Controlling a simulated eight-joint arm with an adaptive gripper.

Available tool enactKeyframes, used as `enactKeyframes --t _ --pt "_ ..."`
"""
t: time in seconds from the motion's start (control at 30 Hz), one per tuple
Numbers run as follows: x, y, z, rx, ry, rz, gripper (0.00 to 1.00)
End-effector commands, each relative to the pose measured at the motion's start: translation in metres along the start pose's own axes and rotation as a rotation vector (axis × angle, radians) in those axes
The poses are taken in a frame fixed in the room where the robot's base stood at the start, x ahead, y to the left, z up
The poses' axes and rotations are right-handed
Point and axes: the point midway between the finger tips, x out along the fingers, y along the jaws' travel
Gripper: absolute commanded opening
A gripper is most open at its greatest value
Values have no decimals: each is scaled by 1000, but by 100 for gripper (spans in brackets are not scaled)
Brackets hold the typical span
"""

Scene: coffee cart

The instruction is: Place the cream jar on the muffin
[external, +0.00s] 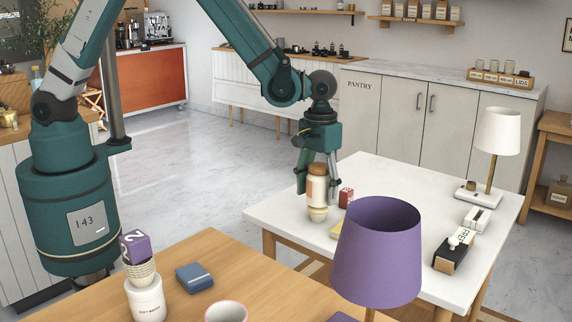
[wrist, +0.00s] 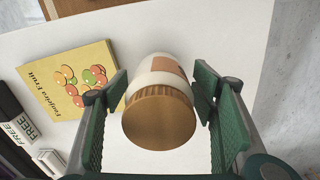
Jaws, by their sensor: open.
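The cream jar (external: 316,188) is white with an orange label and a brown lid. In the external view it stands roughly upright on what looks like the muffin (external: 317,214), a pale ribbed shape at the white table's left edge. My gripper (external: 317,190) is open, with its fingers on either side of the jar. In the wrist view the jar's tan lid (wrist: 158,118) fills the space between the fingers (wrist: 162,105), with small gaps visible. The muffin is hidden under the jar in that view.
A yellow book (wrist: 70,78) lies on the white table (external: 395,180) beside the jar. A red cube (external: 346,196) stands close to its right. A purple lamp (external: 377,255) rises in front.

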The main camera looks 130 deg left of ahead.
Motion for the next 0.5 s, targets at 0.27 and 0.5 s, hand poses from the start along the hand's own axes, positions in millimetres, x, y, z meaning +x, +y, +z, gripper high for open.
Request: enactKeyframes --t 0.27,0.5 --pt "-12 0 0 0 0 0 58" --pt "-42 0 0 0 0 0 58"
